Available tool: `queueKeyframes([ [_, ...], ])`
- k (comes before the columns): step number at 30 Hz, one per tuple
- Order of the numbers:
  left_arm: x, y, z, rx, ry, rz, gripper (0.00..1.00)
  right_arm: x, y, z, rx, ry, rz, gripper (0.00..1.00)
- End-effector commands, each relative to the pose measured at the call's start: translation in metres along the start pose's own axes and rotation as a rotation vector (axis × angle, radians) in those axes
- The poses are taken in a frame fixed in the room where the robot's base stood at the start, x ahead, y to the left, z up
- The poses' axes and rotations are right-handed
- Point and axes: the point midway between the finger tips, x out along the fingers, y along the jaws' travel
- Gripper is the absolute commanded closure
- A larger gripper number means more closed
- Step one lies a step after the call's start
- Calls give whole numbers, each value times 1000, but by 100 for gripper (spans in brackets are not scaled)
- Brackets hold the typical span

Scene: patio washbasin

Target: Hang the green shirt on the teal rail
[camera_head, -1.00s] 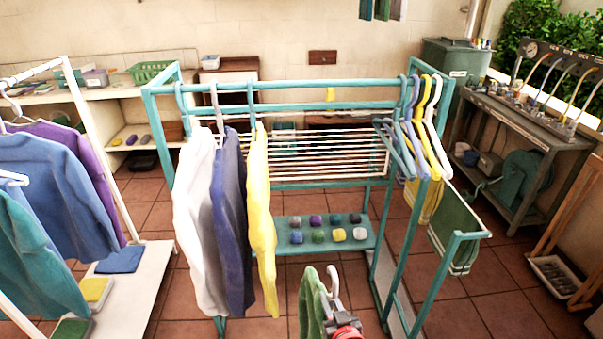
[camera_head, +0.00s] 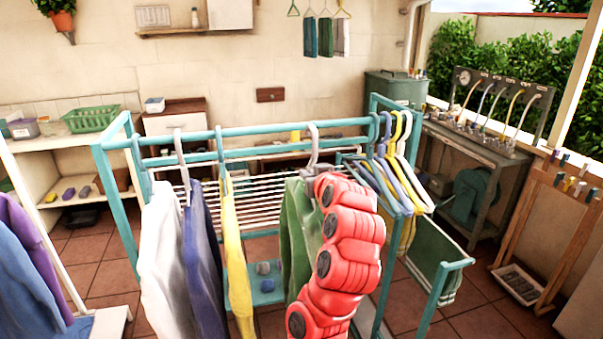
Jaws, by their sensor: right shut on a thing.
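The green shirt (camera_head: 290,230) hangs from a pale grey hanger in front of the teal rail (camera_head: 268,130), right of the yellow shirt. My right gripper (camera_head: 318,178) is shut on the hanger below its hook; my red arm hides most of the jaws and part of the shirt. The hanger's hook (camera_head: 313,140) overlaps the rail in the picture; I cannot tell whether it rests on it. My left gripper is not in view.
White (camera_head: 163,240), blue-violet (camera_head: 202,260) and yellow (camera_head: 236,265) shirts hang on the rail's left part. Several empty hangers (camera_head: 395,165) crowd its right end. Bare rail shows between the yellow shirt and the green shirt's hook. A clothes rack (camera_head: 45,240) stands at the left.

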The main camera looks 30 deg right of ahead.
Motion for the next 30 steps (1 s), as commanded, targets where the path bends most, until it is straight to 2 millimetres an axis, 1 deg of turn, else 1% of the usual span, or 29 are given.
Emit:
queueKeyframes([
  [10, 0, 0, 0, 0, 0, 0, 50, 0, 0, -2, 0, 1, 1, 100],
  [14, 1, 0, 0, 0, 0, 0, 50, 7, 1, -4, -1, 1, 2, 100],
  [19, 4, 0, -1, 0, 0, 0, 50, 32, 1, -9, -2, -5, 1, 100],
  [27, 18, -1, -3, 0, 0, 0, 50, 83, 0, -19, -4, -14, 1, 100],
  [30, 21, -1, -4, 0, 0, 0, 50, 97, -1, -22, -4, -13, -1, 100],
])
